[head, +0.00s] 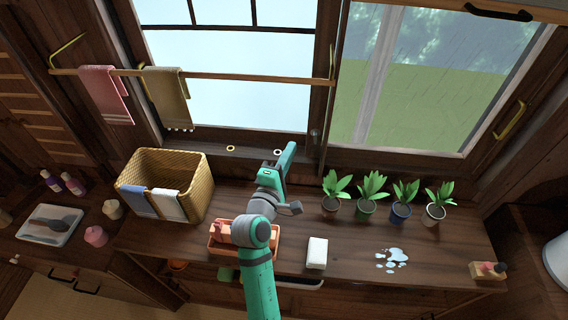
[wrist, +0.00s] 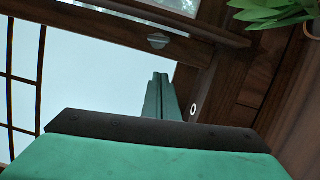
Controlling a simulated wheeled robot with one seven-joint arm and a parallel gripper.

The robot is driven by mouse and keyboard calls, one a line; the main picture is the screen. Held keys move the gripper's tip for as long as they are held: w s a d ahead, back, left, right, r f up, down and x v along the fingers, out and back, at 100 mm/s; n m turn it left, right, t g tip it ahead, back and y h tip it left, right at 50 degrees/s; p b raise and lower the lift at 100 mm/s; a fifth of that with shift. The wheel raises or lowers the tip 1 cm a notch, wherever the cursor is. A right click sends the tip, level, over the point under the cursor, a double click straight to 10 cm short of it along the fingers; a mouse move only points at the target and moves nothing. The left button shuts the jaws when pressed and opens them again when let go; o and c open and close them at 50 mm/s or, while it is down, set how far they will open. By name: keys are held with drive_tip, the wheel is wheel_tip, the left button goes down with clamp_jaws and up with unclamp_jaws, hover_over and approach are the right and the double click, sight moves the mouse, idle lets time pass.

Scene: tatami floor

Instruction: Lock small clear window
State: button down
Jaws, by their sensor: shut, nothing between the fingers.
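The clear window (head: 430,90) is at the right in the head view, with green ground and rain streaks behind its glass. A paler window pane (head: 230,60) with dark bars is to its left. A small dark fitting (head: 314,137), perhaps the lock, sits low on the frame between them. In the wrist view a grey, round, slotted piece (wrist: 158,41) is on the wooden frame, apart from my fingertips. My gripper (head: 290,150) is shut and empty, just left of and slightly below the dark fitting. Its teal fingers (wrist: 158,92) point up toward the frame.
Several potted plants (head: 366,194) stand right of my arm. A wicker basket (head: 190,165) with cloths is at left. A towel rail (head: 230,77) crosses the left pane. A white block (head: 317,252) and a water puddle (head: 391,259) are on the counter. Small rings (head: 277,152) are near my gripper.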

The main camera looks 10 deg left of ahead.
sight(315, 138)
drive_tip(key=shift+w+d+r, duration=0.1)
drive_tip(key=shift+w+d, duration=0.2)
drive_tip(key=shift+d, duration=0.45)
drive_tip(key=shift+w+d+r, duration=0.1)
drive_tip(key=shift+w+d, duration=0.15)
drive_tip(key=shift+d, duration=0.45)
drive_tip(key=shift+w+d+r, duration=0.1)
drive_tip(key=shift+w+d, duration=0.2)
drive_tip(key=shift+d, duration=0.45)
drive_tip(key=shift+d, duration=0.1)
